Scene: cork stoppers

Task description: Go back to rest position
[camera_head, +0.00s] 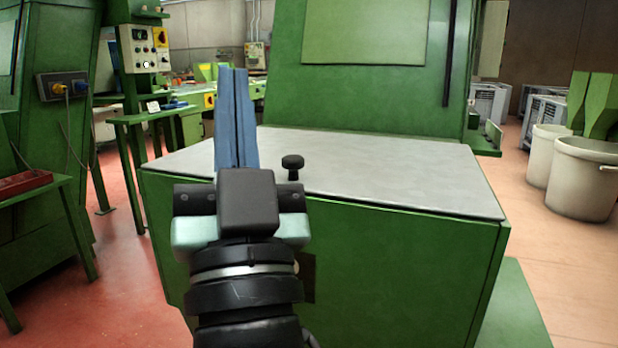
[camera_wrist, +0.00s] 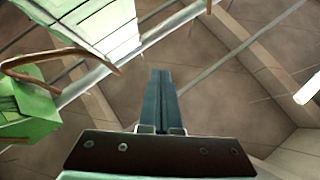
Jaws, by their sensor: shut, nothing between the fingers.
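My gripper (camera_head: 238,75) stands in the middle-left of the head view, in front of the green machine. Its two long blue-grey fingers point up and lie together, with nothing between them. In the wrist view the shut fingers (camera_wrist: 160,78) point away toward the ceiling or upper wall, and no object is near their tips. A dark knob-like stopper (camera_head: 292,165) shows on the grey tabletop (camera_head: 400,165), just right of my gripper. Part of the tabletop is hidden behind my gripper.
The green machine (camera_head: 405,270) holds the tabletop close in front of me. White bins (camera_head: 585,180) stand at the right. A green bench with a red tray (camera_head: 25,182) is at the left.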

